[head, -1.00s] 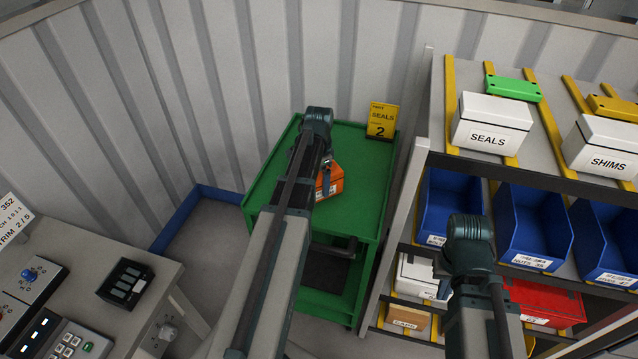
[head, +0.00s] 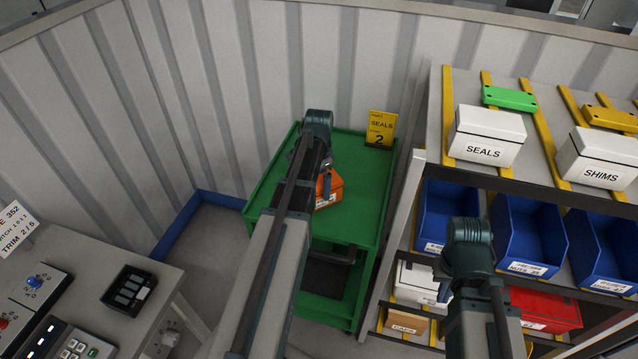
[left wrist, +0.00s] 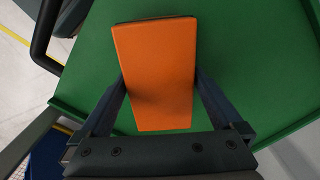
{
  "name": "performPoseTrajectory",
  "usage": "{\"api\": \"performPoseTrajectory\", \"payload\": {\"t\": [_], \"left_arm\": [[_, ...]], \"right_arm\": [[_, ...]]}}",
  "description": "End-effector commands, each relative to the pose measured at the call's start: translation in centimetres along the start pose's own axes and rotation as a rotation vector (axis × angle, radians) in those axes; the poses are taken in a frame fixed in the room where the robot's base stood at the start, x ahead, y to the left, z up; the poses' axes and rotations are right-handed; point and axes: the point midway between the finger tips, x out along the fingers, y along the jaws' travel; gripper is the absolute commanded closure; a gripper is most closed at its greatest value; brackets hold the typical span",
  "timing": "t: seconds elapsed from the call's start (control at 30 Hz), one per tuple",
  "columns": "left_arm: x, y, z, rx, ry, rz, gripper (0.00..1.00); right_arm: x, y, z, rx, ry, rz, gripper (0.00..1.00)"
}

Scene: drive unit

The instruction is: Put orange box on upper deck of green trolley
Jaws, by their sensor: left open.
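The orange box (head: 333,190) sits on the upper deck of the green trolley (head: 352,155), partly hidden by my left arm in the head view. My left gripper (head: 325,184) is over the box. In the left wrist view, the orange box (left wrist: 156,65) lies on the green deck (left wrist: 235,60) with the fingers of the open left gripper (left wrist: 160,85) on either side of its near part. I cannot tell if the fingers touch it. My right arm is low in front of the shelf; its gripper's fingers are not clear to see.
A shelf rack with blue bins (head: 527,238) and white boxes (head: 485,136) is close on the right. A grey workbench (head: 85,260) is at the left. A corrugated wall is behind.

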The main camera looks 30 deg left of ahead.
Motion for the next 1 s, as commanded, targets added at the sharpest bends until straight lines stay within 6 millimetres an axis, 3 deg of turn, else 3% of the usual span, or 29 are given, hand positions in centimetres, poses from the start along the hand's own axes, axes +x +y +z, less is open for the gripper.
{"api": "performPoseTrajectory", "payload": {"t": [0.03, 0.53, 0.7, 1.0], "left_arm": [[-1.4, 0.0, 0.0, 0.0, 0.0, 0.0, 0.0], [-8.7, 0.0, 0.0, 0.0, 0.0, 0.0, 0.0], [-9.8, 0.0, 0.0, 0.0, 0.0, 0.0, 0.0], [-9.7, 0.0, 0.0, 0.0, 0.0, 0.0, 0.0]], "right_arm": [[-1.4, 0.1, 0.1, 0.0, 0.0, 0.0, 1.0], [-8.7, 0.8, 0.5, -0.001, 0.0, 0.0, 1.0], [-9.7, 0.9, 0.6, -0.002, 0.0, 0.0, 1.0], [-9.6, 0.9, 0.6, -0.002, 0.0, 0.0, 1.0]]}}
